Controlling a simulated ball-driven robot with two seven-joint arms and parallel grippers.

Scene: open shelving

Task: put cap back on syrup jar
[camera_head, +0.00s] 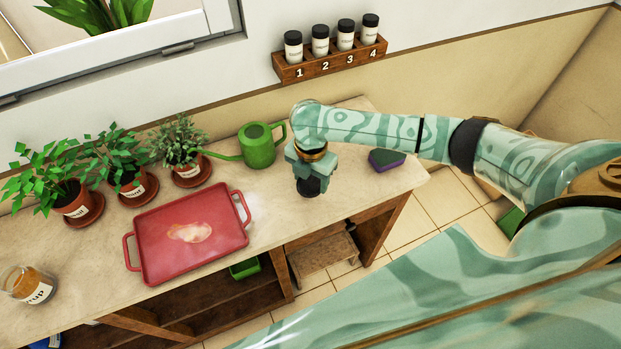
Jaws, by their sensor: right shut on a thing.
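The syrup jar (31,285) is clear glass with amber content and a white label whose visible letters end in "UP". It stands at the left end of the counter, and no cap shows on it. My right gripper (311,179) points down over the counter, right of the green watering can. It is shut on the dark round cap (311,188), which is partly hidden by the fingers. I cannot tell whether the cap touches the counter. My left gripper is not in view.
A red tray (153,265) with a pale smear lies on the counter (270,240) between jar and gripper. Potted herbs (130,185) and a green watering can (258,148) stand behind. A purple-green sponge (386,160) lies right. A numbered rack (318,69) holds spice jars.

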